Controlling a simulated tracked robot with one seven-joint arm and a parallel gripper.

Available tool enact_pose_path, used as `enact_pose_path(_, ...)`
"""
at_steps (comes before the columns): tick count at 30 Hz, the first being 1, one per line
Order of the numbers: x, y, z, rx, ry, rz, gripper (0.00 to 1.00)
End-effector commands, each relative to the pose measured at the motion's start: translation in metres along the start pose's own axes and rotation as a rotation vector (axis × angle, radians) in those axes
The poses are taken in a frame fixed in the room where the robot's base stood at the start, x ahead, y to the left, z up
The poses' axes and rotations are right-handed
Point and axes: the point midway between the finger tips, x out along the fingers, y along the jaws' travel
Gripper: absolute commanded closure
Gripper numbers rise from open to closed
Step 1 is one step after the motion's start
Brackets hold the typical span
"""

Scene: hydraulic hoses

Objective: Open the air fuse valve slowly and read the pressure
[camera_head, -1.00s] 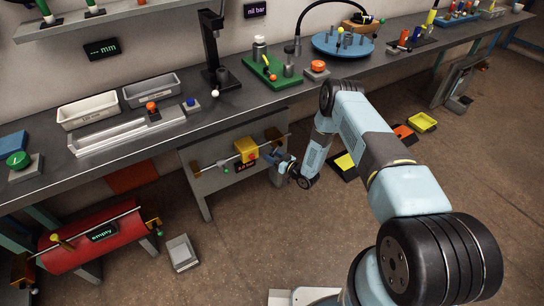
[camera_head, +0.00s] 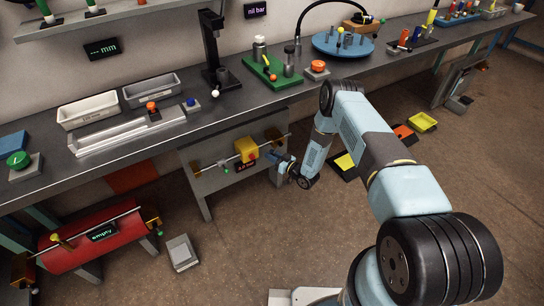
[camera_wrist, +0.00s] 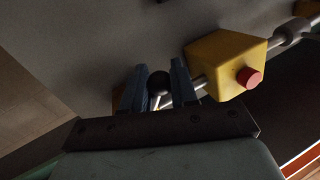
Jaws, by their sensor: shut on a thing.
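A yellow box (camera_head: 246,149) with a red button is mounted on a pipe along the grey panel under the bench. In the wrist view the yellow box (camera_wrist: 222,65) is just right of my fingers, with its red button (camera_wrist: 249,77) facing out. My gripper (camera_wrist: 157,86) is shut on a small dark round knob (camera_wrist: 158,80), beside the box and apart from it. A thin rod shows beneath the knob. A small red-lit display (camera_head: 246,166) sits below the box; its digits are too small to read. In the head view my gripper (camera_head: 277,159) hides the knob.
A wall display (camera_head: 258,10) reads "nil bar". A red tank (camera_head: 92,240) with a display reading "empty" stands at the lower left. The bench (camera_head: 120,165) overhangs the panel. A grey box (camera_head: 181,252) and yellow trays (camera_head: 422,122) lie on the floor.

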Motion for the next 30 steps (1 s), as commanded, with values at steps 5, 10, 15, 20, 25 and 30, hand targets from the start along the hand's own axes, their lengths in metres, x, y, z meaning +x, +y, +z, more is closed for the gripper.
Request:
enact_pose_path(5, 0.0, 0.0, -0.001, 0.008, 0.005, 0.0, 1.0)
enact_pose_path(10, 0.001, -0.006, -0.005, 0.123, 0.044, -0.005, 1.0)
enact_pose_path(15, 0.004, -0.014, -0.014, 0.278, 0.095, -0.016, 1.0)
enact_pose_path(20, 0.005, -0.018, -0.018, 0.351, 0.119, -0.022, 1.0)
enact_pose_path(25, 0.005, -0.018, -0.019, 0.357, 0.122, -0.023, 1.0)
enact_pose_path(30, 0.005, -0.018, -0.019, 0.355, 0.122, -0.023, 0.68)
